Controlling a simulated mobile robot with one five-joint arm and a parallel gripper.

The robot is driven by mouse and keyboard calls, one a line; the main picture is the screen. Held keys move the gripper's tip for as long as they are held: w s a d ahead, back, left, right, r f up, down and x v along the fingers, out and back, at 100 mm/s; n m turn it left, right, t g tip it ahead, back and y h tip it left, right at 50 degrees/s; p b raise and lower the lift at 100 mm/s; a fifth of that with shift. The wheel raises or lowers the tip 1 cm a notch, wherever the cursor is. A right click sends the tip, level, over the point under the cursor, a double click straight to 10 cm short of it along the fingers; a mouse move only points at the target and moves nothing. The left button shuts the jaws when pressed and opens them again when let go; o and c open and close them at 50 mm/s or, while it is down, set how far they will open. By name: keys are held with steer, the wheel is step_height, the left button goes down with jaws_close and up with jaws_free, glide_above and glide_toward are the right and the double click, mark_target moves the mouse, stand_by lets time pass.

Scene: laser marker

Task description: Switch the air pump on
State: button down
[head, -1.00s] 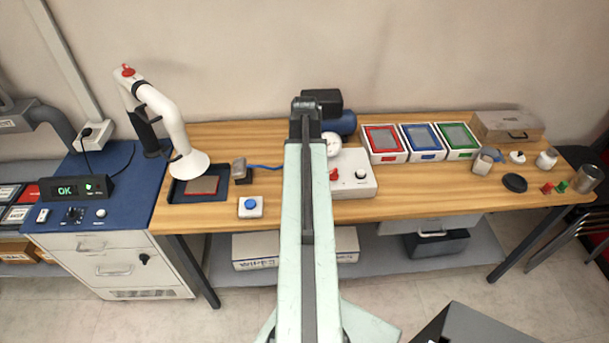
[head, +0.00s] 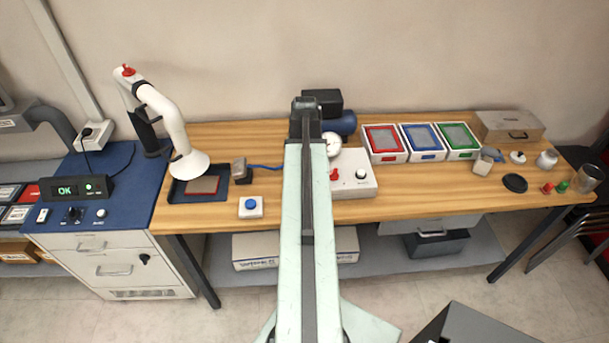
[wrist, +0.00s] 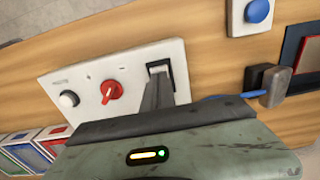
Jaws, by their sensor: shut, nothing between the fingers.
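The air pump (head: 343,124), a blue tank with a black motor and a round white gauge (head: 332,145), stands at the back of the bench, partly hidden by my arm. In front of it is a white control box (head: 353,187), also in the wrist view (wrist: 134,115). The box carries a red knob (wrist: 112,91), a dark-and-white knob (wrist: 69,99) and a rocker switch (wrist: 161,68). My gripper (wrist: 157,88) is shut and empty, its tips at the rocker switch. I cannot tell whether they touch it. My arm hides the switch in the head view.
Red, blue and green trays (head: 422,155) stand to the right of the box.

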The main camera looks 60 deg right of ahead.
steer(key=shift+f+b, duration=0.9)
stand_by(0.4)
steer(key=shift+r, duration=0.1)
step_height(320, 180, up, 7)
steer(key=p, duration=0.7)
